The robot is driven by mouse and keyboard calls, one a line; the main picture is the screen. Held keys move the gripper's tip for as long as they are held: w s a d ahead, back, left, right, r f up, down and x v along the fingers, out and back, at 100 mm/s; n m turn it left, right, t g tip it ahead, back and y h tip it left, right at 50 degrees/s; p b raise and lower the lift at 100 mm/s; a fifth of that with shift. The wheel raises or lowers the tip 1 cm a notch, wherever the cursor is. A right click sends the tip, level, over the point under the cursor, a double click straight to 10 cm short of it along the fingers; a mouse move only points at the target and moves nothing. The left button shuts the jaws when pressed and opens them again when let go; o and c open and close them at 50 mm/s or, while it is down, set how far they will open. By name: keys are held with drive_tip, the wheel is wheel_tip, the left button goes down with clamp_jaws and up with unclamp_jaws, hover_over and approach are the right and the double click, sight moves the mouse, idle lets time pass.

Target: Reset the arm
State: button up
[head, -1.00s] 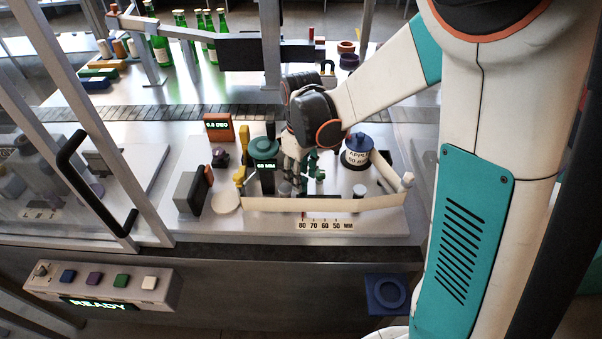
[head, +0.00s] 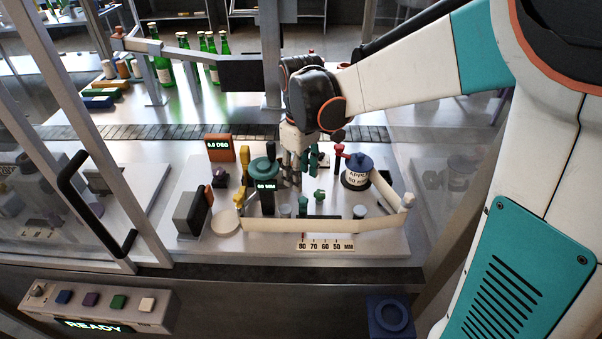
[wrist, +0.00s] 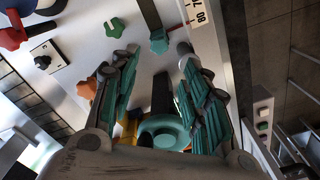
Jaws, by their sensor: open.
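My gripper (head: 303,172) is over the capsuling bench (head: 385,243), and its fingers point down. It stands just right of the teal-topped unit (head: 264,172) with the "60 MM" display. In the wrist view my gripper (wrist: 160,85) shows its two teal-padded fingers spread apart with nothing between them. The round teal top (wrist: 164,132) lies below and between the fingers in that picture. Small green knobs (head: 319,195) stand on the bench near the fingertips. I cannot tell how much height separates the fingers from the bench.
A cream strip (head: 290,225) runs along the bench front above a millimetre scale (head: 325,243). A blue-lidded pot (head: 358,172) stands right of my gripper. Green bottles (head: 190,62) stand behind the conveyor (head: 130,132). A glass door with a black handle (head: 95,215) is at left. The button panel (head: 100,305) reads READY.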

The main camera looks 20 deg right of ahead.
drive_tip(key=s+d+f+m+t+b, duration=0.2)
drive_tip(key=s+m+t+b, duration=0.5)
drive_tip(key=s, duration=1)
drive_tip(key=shift+d+b, duration=0.6)
drive_tip(key=shift+b, duration=0.4)
idle(0.6)
